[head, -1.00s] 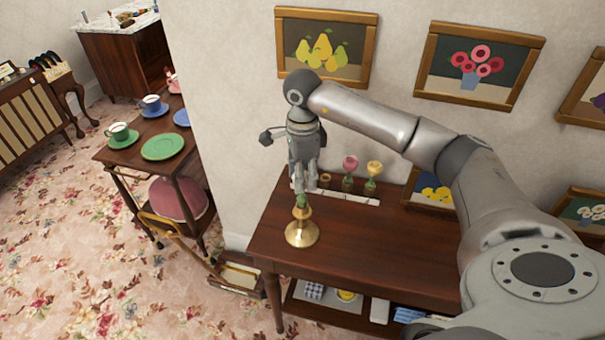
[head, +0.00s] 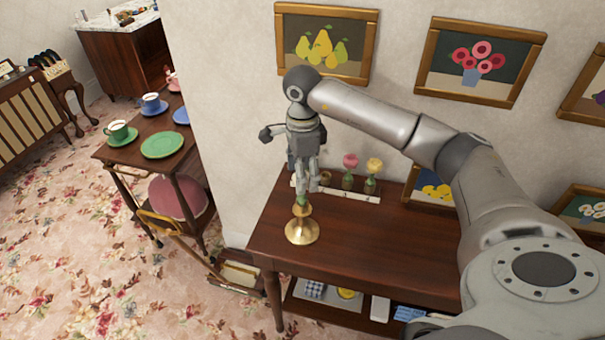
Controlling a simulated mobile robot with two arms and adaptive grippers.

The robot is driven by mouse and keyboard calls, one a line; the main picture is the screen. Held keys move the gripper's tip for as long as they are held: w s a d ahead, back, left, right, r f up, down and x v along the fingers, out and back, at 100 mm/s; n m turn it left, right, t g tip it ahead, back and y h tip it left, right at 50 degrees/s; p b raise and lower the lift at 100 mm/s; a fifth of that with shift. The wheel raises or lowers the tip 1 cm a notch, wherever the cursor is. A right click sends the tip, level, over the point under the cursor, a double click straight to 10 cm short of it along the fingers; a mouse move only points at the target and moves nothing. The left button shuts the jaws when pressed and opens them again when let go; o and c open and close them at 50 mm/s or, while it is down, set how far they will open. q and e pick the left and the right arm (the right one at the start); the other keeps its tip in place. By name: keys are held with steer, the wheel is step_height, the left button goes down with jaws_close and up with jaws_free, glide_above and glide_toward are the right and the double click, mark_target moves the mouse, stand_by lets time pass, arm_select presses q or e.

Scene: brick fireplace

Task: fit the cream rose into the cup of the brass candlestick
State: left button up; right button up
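The brass candlestick (head: 302,232) stands upright at the left end of the dark wooden table, its cup at the top. My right gripper (head: 304,192) points down right above the cup. Its fingers look closed around the cream rose, whose bloom is hidden between them. A short green piece (head: 302,200) of the rose shows below the fingertips, at the cup's mouth. I cannot tell how deep it sits in the cup. My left gripper is not in view.
Behind the candlestick, a pale rack (head: 345,192) holds a pink rose (head: 350,161) and a yellow rose (head: 373,165). Framed pictures hang on the wall. The table (head: 390,250) is clear to the right. A tea table (head: 133,157) stands at left.

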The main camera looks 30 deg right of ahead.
step_height(320, 180, up, 11)
steer(key=shift+r, duration=0.2)
stand_by(0.6)
